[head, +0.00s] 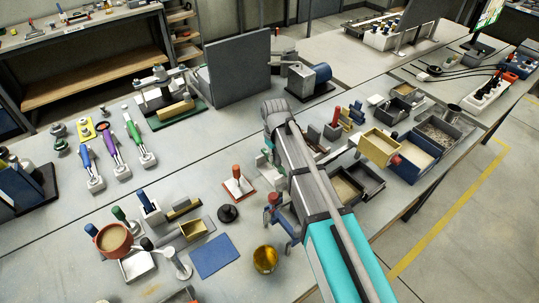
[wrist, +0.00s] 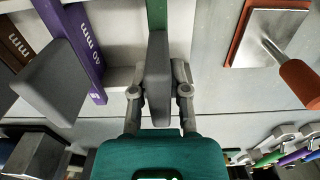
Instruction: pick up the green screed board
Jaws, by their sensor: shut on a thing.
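The green screed board (wrist: 157,14) shows at the top middle of the wrist view, as a narrow green strip behind its grey grip block (wrist: 158,75). My gripper (wrist: 160,85) is shut on that grey block, with one finger on each side. Most of the board is hidden behind the block. In the head view my arm covers most of the gripper and the board, and I cannot make out the board there.
A purple board (wrist: 88,45) and a brown board (wrist: 15,42) stand left of the green one. A red-based float (head: 236,187) lies left of my arm. Grey bins (head: 438,132) and a yellow box (head: 380,146) stand to the right. A dark upright panel (head: 238,68) stands behind.

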